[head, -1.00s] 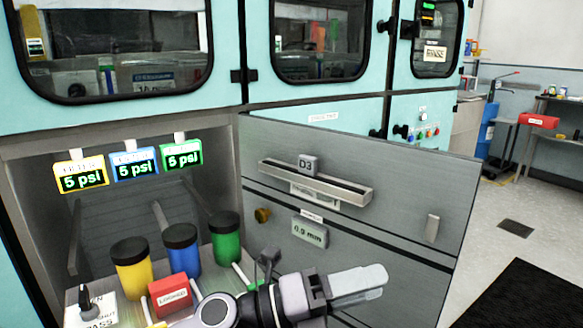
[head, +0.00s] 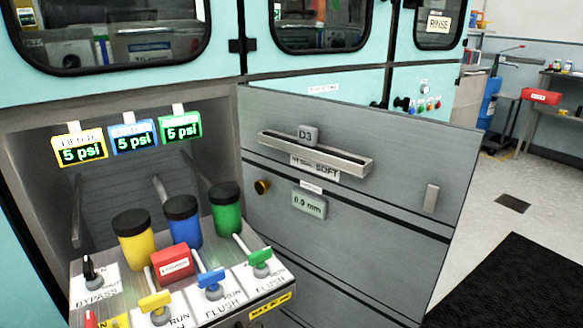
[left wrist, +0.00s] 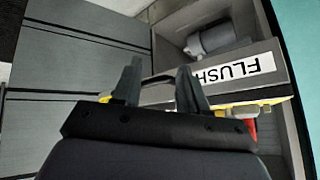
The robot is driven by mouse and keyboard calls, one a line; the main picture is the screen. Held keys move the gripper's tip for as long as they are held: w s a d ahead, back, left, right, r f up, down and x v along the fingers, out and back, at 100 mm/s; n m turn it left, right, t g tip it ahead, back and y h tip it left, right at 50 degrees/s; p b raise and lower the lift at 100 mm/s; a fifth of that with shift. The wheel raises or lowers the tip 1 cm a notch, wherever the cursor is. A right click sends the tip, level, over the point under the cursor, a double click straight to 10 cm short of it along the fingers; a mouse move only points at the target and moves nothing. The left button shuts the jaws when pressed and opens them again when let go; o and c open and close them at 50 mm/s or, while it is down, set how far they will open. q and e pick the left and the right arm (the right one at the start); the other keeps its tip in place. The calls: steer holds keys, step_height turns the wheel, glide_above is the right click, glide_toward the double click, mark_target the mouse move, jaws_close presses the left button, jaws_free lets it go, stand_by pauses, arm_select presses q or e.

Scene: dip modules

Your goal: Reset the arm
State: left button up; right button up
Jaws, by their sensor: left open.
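My left gripper (left wrist: 157,88) shows in the left wrist view with its two fingers apart and nothing between them. Behind its fingers are the edge of the valve panel and a white FLUSH label (left wrist: 238,68). No gripper shows in the head view, and my right gripper is in neither current view.
The valve panel has a yellow valve (head: 156,305), a blue valve (head: 211,283), a green valve (head: 261,262) and a red block (head: 173,262). Yellow (head: 134,242), blue (head: 183,226) and green (head: 226,212) canisters stand behind. A grey D3 door (head: 350,205) stands at the right.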

arm_select(q)
steer(key=s+a+f+n+g, duration=0.1)
steer(key=s+a+f+g, duration=0.2)
steer(key=s, duration=0.7)
steer(key=w+d+f+t+h, duration=0.2)
steer(key=w+d+f+t, duration=0.3)
steer(key=w+f, duration=0.2)
step_height(320, 180, up, 14)
steer(key=a+p, duration=0.1)
steer(key=p, duration=1.4)
steer(key=shift+s+a+f+t+p, duration=0.2)
steer(key=shift+t+p, duration=0.1)
steer(key=shift+t, duration=0.1)
